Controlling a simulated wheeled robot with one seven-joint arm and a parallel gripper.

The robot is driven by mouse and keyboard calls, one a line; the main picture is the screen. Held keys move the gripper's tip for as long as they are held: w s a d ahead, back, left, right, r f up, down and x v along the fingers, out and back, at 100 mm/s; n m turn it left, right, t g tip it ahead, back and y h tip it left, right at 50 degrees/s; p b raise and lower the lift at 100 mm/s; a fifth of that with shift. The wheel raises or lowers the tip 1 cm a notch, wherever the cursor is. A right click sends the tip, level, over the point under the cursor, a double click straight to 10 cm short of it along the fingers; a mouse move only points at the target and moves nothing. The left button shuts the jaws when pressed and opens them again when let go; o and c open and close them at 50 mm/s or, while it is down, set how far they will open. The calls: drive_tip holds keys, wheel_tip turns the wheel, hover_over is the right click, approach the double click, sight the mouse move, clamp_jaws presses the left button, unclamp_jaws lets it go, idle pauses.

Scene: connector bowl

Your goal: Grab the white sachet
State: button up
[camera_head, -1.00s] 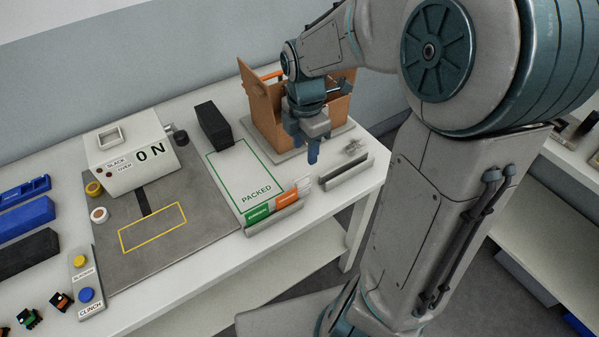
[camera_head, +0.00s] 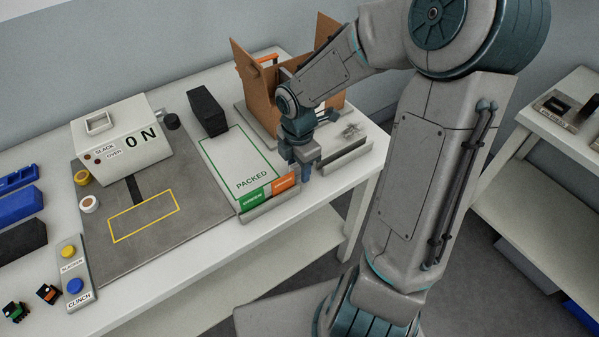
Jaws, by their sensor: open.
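My gripper (camera_head: 305,172) is open, pointing down at the right end of a narrow grey rack (camera_head: 268,208) on the table's front side. A green-labelled sachet (camera_head: 252,199) and an orange-labelled sachet (camera_head: 284,183) stand in this rack, to the left of my gripper. The white sachet is not clearly visible now; the right end of the rack, where a white edge showed earlier, is behind my gripper. I cannot tell whether the fingers are around it or touching it.
The white PACKED mat (camera_head: 232,165) lies behind the rack, with a black block (camera_head: 207,111) at its back. An open cardboard box (camera_head: 252,85) stands behind my arm. Another grey rack (camera_head: 344,161) is to the right. The ON machine (camera_head: 122,138) stands left on a grey mat (camera_head: 200,195).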

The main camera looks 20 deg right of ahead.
drive_tip(key=shift+f, duration=0.3)
clamp_jaws()
